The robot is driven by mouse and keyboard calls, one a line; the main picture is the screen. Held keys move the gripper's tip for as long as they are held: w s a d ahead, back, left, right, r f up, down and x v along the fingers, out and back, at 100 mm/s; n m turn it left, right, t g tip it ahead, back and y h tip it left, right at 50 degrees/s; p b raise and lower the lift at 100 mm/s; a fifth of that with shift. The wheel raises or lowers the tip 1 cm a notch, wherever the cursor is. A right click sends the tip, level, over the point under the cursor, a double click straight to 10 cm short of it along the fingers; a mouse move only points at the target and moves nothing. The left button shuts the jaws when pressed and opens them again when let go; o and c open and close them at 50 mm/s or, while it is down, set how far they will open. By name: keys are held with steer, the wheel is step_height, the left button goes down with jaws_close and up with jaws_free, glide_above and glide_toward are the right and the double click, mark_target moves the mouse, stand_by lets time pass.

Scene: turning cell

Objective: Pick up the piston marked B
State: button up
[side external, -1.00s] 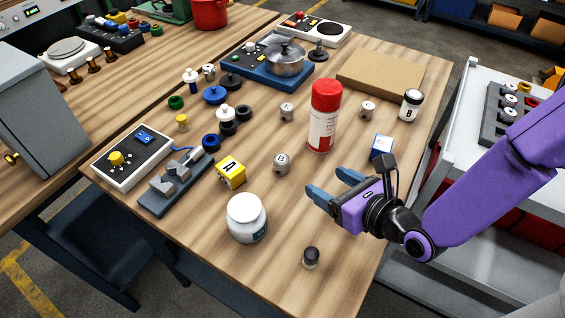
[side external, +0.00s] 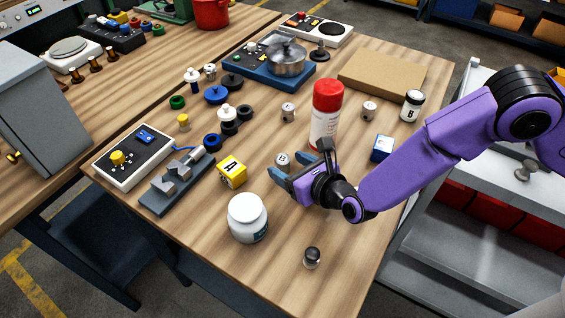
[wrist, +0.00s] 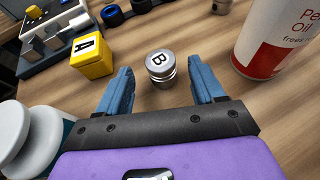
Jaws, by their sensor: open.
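The piston marked B (wrist: 160,66) is a small silver cylinder with a black B on its pale top. It stands upright on the wooden table in the wrist view, just beyond the gap between my fingertips. In the side view the same piston (side external: 282,159) shows partly behind my fingers. My gripper (side external: 298,162) is open and empty, low over the table; its two blue fingers also show in the wrist view (wrist: 160,80), one on each side of the piston's line.
A yellow block marked A (side external: 232,171) and a white jar (side external: 247,218) stand left of my gripper. A red-capped spray can (side external: 325,115) stands close behind it. A blue-and-white block (side external: 382,148) is to the right.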

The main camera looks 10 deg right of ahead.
mark_target(278, 158)
steer(key=shift+r+x, duration=0.2)
steer(key=shift+x, duration=2.4)
steer(key=shift+w, duration=0.1)
steer(key=c, duration=1.1)
